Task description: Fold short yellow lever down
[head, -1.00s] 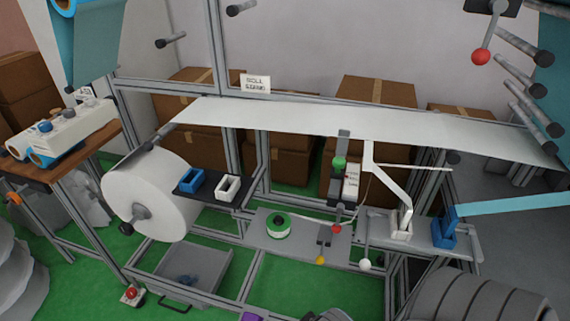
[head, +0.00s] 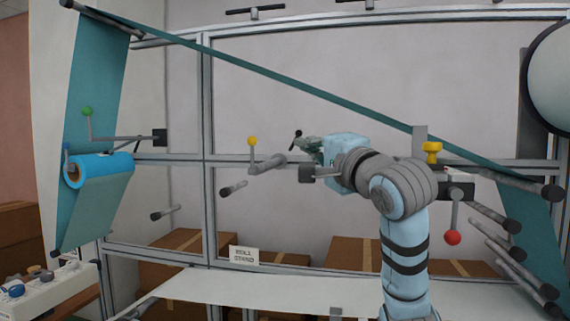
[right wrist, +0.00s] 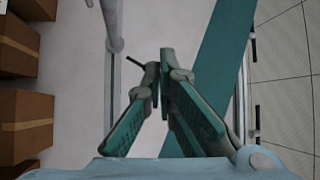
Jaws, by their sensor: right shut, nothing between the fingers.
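A short lever with a yellow ball (head: 252,140) stands upright in the head view, its thin grey stem rising from the left end of a grey roller. My right gripper (head: 306,143) is to the right of the yellow ball, apart from it, pointing left with teal fingers. It is shut and empty; its fingertips also show together in the right wrist view (right wrist: 166,57). A small black-tipped rod (head: 296,138) shows close to the fingertips; I cannot tell whether they touch. The yellow ball cannot be made out in the right wrist view. My left gripper is out of view.
A teal web (head: 290,78) slants across the grey frame. A green-ball lever (head: 86,111) and blue roll (head: 100,168) are at left. A yellow knob (head: 432,148) and a hanging red-ball lever (head: 453,237) are right of my wrist. A white sheet (head: 250,289) runs below.

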